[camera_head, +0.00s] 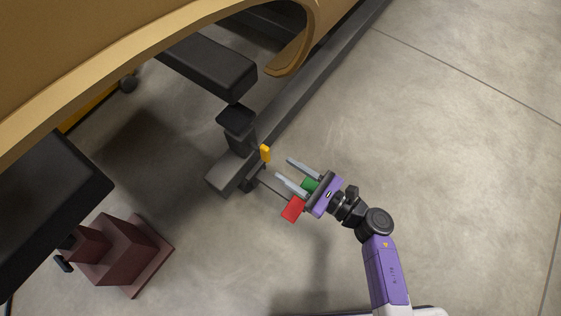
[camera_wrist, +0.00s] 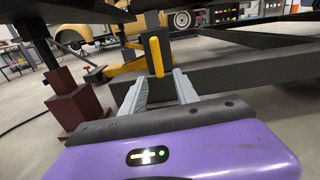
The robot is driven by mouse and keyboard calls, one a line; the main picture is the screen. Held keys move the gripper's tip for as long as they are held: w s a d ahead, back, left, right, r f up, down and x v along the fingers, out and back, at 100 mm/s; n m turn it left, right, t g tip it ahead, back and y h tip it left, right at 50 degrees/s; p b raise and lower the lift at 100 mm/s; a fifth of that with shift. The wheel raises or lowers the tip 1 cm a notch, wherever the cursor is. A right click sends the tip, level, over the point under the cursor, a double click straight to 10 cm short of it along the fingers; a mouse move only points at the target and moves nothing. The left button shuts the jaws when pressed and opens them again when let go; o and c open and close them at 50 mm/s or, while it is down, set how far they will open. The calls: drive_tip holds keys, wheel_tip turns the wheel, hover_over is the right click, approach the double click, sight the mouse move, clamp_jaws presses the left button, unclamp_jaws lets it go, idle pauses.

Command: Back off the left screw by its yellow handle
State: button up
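The yellow handle (camera_head: 265,153) is a small upright bar at the foot of a dark post, beside a long dark beam. It also shows in the wrist view (camera_wrist: 156,55), centred between my fingertips in the picture. My gripper (camera_head: 283,168) is open and empty, its two grey fingers pointing toward the handle. In the head view the fingertips stop a little short of the handle, with a gap. The wrist view also shows my gripper (camera_wrist: 159,76) with fingers spread. The screw itself is not clearly visible.
A red block (camera_head: 292,209) sits beside my gripper near a thin dark rod; a green block (camera_head: 310,185) shows between the finger bases. The dark beam (camera_head: 290,115) runs behind the handle. A maroon stand (camera_head: 125,255) is lower left. The floor at right is clear.

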drive_tip(key=shift+s+d, duration=0.15)
drive_tip(key=shift+d, duration=0.05)
drive_tip(key=v, duration=0.8)
drive_tip(key=shift+s+d, duration=0.25)
drive_tip(key=shift+d, duration=0.1)
idle(0.9)
idle(0.5)
